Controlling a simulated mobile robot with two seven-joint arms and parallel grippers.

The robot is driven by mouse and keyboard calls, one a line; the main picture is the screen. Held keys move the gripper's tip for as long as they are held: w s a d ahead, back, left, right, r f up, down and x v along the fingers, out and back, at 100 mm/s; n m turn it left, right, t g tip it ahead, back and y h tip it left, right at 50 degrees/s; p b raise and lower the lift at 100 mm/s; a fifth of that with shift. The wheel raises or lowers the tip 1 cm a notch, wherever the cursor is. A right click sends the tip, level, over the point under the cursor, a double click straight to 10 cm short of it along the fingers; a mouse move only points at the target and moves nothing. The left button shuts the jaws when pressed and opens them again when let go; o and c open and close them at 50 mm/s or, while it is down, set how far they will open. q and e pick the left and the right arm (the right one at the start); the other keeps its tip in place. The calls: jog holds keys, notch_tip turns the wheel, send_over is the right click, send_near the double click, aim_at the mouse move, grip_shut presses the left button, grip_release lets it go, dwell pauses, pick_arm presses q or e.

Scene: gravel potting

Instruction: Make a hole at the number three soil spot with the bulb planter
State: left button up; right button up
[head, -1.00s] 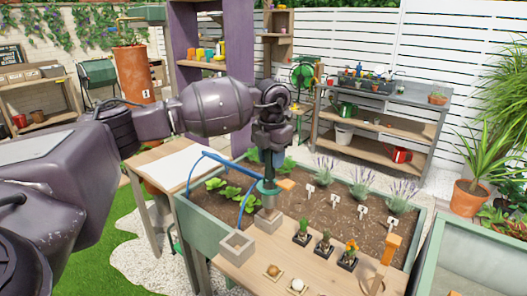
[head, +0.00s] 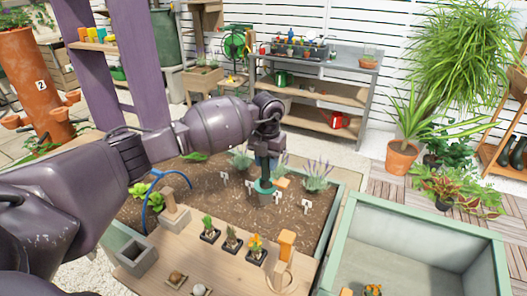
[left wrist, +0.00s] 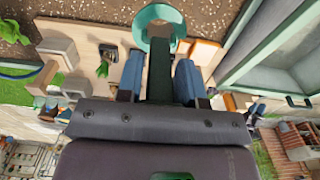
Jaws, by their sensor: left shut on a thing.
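My left gripper (head: 267,160) is shut on the dark green handle of the bulb planter (head: 265,197). I cannot tell whether the tube touches the soil. The left wrist view shows the planter's green ring (left wrist: 147,18) beyond the blue fingers. My right gripper is not in view.
Lavender (head: 318,174) grows behind the markers.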

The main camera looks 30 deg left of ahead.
aim_at(269, 183)
pick_arm(q)
jog(key=shift+w+d+f, duration=0.25)
jog(key=shift+w+d, duration=0.05)
jog(key=shift+w, duration=0.05)
jog(key=shift+s+f+b, duration=0.15)
jog(key=shift+f+b, duration=0.2)
jog(key=shift+f, duration=0.2)
jog(key=shift+f+b, duration=0.4)
jog(key=shift+f, duration=0.4)
jog(key=shift+f+b, duration=0.4)
jog(key=shift+f, duration=0.45)
jog(key=shift+f+b, duration=0.3)
jog(key=shift+f, duration=1.4)
jog(key=shift+f+b, duration=0.1)
jog(key=shift+b, duration=0.2)
